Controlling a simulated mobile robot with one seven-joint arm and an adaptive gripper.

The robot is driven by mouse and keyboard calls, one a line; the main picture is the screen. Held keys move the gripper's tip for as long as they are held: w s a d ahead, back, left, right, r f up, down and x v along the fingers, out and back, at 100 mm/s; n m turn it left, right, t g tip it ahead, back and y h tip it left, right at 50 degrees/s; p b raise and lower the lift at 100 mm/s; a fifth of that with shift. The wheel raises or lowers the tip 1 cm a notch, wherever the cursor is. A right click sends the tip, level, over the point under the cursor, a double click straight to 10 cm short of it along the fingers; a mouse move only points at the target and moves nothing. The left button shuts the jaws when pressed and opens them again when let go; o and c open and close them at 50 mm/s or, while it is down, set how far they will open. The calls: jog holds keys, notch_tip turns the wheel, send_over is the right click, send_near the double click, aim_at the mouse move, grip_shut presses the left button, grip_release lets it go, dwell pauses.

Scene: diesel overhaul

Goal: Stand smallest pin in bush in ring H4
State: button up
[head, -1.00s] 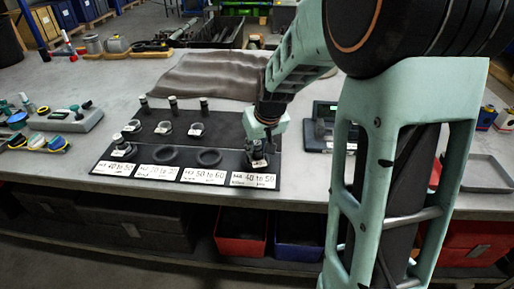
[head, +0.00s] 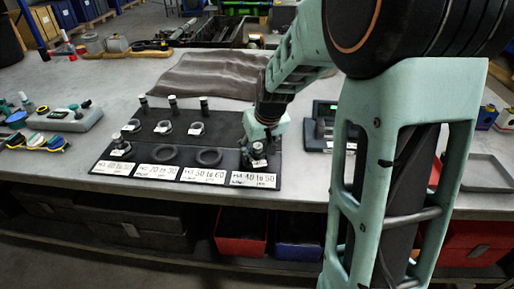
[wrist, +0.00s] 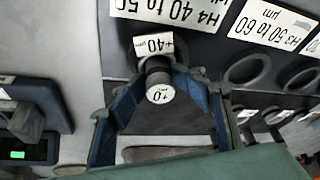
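The smallest pin, dark with a white "+0" cap (wrist: 160,93), stands between my gripper's blue fingers (wrist: 160,72) in the wrist view. The fingertips are close on both sides of it; I cannot tell whether they touch it. Just beyond it is the bush's "+40" tag (wrist: 158,46), over the ring at the "H4 40 to 50" label (wrist: 172,8). The pin hides much of the bush and ring, so its seating depth is unclear. In the head view my gripper (head: 257,152) is down at the H4 place (head: 253,180).
Rings H2 (head: 165,153) and H3 (head: 209,157) look empty; the leftmost ring holds a bush (head: 121,143). A dark device (head: 322,125) stands close right of my gripper.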

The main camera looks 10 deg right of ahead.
jog(key=shift+s+f, duration=0.25)
jog(key=shift+s, duration=0.05)
jog(key=v, duration=1.2)
jog(key=shift+w+r, duration=0.3)
jog(key=shift+w, duration=0.1)
